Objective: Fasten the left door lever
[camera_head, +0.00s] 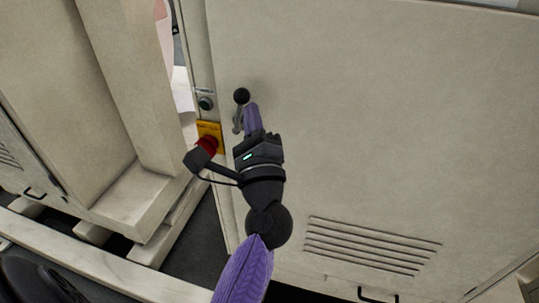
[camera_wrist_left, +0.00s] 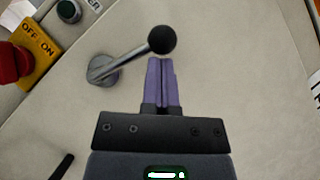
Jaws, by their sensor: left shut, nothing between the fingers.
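The left door lever (camera_head: 237,115) is a grey metal handle with a black ball knob, mounted on the beige door (camera_head: 380,110). In the head view its knob is at the upper end, close to my gripper. In the left wrist view the lever (camera_wrist_left: 128,58) slants from its round base at left up to the knob at right. My left gripper (camera_head: 250,108) has purple fingers pressed together with nothing between them. Its fingertips (camera_wrist_left: 161,62) lie just below the knob and beside the shaft; I cannot tell whether they touch. My right gripper is not in view.
A red knob (camera_head: 208,144) on a yellow ON/OFF plate (camera_wrist_left: 42,47) sits left of the lever. A round dark button (camera_head: 205,103) is above it. A vent (camera_head: 370,245) is low on the door. A beige cabinet structure (camera_head: 60,80) stands at left.

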